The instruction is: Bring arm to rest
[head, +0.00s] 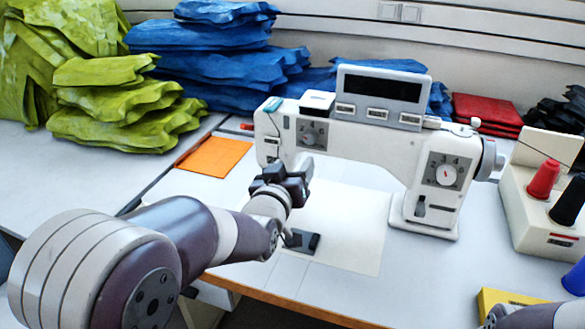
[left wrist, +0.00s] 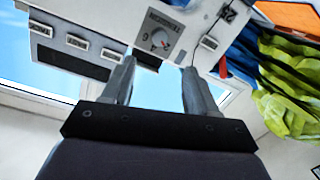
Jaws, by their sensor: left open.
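My left arm reaches in from the left of the head view. Its gripper (head: 285,180) is in front of the white sewing machine (head: 365,140), near the needle end. In the left wrist view the two fingers of this gripper (left wrist: 160,75) stand apart with nothing between them. The sewing machine (left wrist: 155,35) shows beyond them, with a dial between the fingertips. I cannot tell how wide the gap to the machine is. Part of my right arm shows at the bottom right corner of the head view; its gripper does not show.
An orange square (head: 214,157) lies left of the machine. Green (head: 125,105) and blue (head: 215,60) fabric piles stand behind. A thread stand (head: 520,205) with red and black spools stands right. A yellow block (head: 510,298) lies front right. The front table between is largely clear.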

